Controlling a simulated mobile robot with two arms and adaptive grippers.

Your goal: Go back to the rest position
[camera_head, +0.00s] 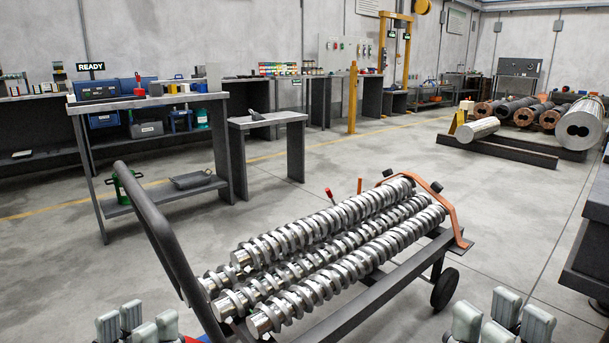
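My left gripper (138,324) shows at the bottom left edge, with its grey finger pads pointing up and standing apart with nothing between them. My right gripper (502,321) shows at the bottom right edge, also with its pads apart and empty. Both are cut off by the lower edge of the picture, so their wrists are hidden. Neither is seen touching anything. Several shiny ribbed metal screw shafts (335,235) lie side by side on a dark cart (365,310) between the two grippers.
The cart has a dark curved handle (160,235) near my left gripper, an orange strap (445,205) and a wheel (445,288). A workbench (150,101) stands behind at left. A dark table (590,250) is at the right edge. Floor (510,225) right of the cart is clear.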

